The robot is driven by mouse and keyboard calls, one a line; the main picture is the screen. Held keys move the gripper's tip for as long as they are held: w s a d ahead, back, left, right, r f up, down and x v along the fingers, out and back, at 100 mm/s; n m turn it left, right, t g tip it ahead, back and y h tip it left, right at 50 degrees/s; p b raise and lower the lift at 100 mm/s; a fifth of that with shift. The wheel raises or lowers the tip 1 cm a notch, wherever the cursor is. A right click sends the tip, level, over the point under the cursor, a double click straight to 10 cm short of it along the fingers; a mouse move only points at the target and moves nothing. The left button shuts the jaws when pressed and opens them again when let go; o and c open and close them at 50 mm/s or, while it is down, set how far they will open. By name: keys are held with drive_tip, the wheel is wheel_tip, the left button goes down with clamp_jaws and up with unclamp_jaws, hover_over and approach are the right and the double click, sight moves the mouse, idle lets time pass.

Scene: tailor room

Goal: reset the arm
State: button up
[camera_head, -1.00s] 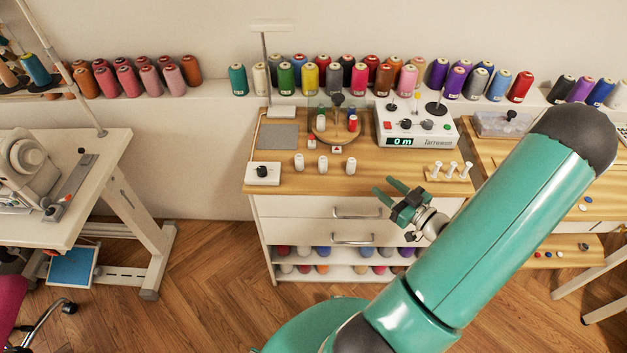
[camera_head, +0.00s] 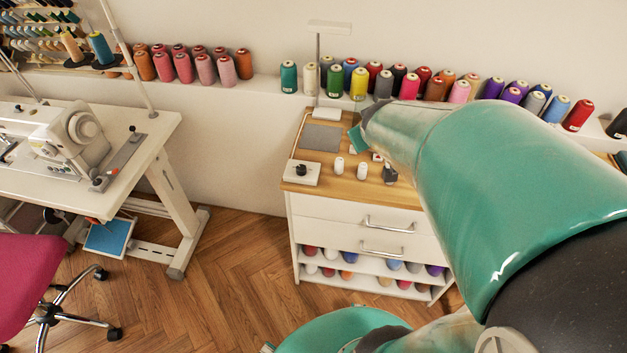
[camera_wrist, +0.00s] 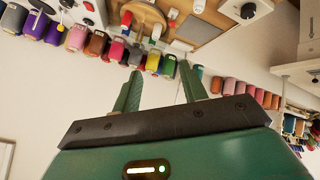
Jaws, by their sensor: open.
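My gripper (camera_wrist: 163,78) shows in the wrist view with its two green fingers apart and nothing between them. That view is upside down, and the fingers point toward the row of thread spools (camera_wrist: 150,60) and the wall. In the head view my green arm reaches across the right side, over the wooden-topped cabinet (camera_head: 340,228). The arm hides the right part of the cabinet top, and I cannot make out the fingertips clearly there.
On the cabinet top are a grey pad (camera_head: 321,137), a white box with a black knob (camera_head: 301,172) and small white spools (camera_head: 363,171). A sewing table (camera_head: 150,130) and pink chair (camera_head: 30,285) stand left. Wooden floor (camera_head: 225,265) between is clear.

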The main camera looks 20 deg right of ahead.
drive_tip(key=s+a+r+y, duration=0.1)
drive_tip(key=s+a+r, duration=0.2)
drive_tip(key=a, duration=0.5)
drive_tip(key=shift+s+a+m+g, duration=0.25)
drive_tip(key=shift+s+m+g, duration=0.05)
drive_tip(key=shift+s, duration=0.35)
drive_tip(key=shift+o, duration=0.3)
drive_tip(key=s+a+r+g+y, duration=0.1)
drive_tip(key=s+a+y, duration=0.2)
drive_tip(key=s+a, duration=0.6)
drive_tip(key=shift+a+r+g+y, duration=0.4)
drive_tip(key=shift+a, duration=0.5)
